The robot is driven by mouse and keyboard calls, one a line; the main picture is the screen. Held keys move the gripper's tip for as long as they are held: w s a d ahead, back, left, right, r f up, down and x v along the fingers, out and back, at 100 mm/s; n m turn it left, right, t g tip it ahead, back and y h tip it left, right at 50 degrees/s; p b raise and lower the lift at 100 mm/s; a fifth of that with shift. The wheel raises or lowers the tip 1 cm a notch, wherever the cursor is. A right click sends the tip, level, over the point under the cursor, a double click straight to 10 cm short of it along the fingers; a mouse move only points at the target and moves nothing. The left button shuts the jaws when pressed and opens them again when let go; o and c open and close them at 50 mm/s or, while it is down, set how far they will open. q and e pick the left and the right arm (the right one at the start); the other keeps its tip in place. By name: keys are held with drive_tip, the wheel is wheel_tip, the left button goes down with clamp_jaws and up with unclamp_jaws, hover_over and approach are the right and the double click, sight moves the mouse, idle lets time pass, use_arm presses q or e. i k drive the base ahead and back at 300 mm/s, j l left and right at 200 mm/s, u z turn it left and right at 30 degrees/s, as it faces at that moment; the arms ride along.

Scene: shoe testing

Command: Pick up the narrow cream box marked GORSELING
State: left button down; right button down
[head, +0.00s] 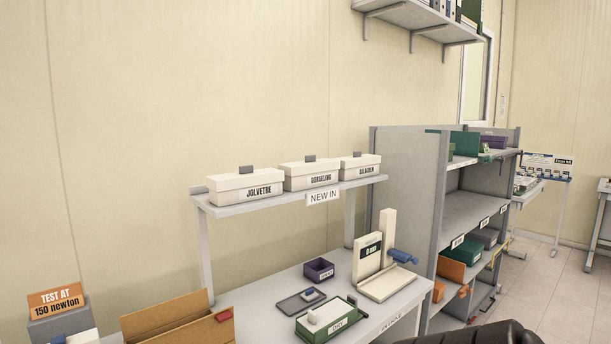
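The narrow cream box marked GORSELING (311,183) stands on the raised grey shelf (270,204) above the workbench, in the middle of a row of cream boxes. It has a lid, and a small grey tab shows at its top. A cream box marked JOLVETBE (246,185) stands to its left. Another cream box (361,167) stands to its right, with a label too small to read surely. Neither gripper shows in the head view.
A NEW IN sign (323,196) hangs on the shelf front. Below, the bench holds a cream gauge (369,258), purple bin (318,270), green tray (326,320) and open cardboard box (180,322). A grey shelving unit (408,189) stands right.

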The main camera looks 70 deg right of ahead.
sight(311, 173)
drive_tip(key=z, duration=2.25)
drive_tip(key=u, duration=0.35)
drive_tip(key=i+l+u, duration=0.15)
drive_tip(key=l+u, duration=0.15)
drive_tip(key=u, duration=0.15)
drive_tip(key=l+u, duration=0.25)
drive_tip(key=u, duration=0.2)
drive_tip(key=i+l+u, duration=0.1)
drive_tip(key=l+u, duration=0.3)
drive_tip(key=l, duration=0.5)
drive_tip(key=l+u, duration=0.1)
drive_tip(key=l, duration=0.7)
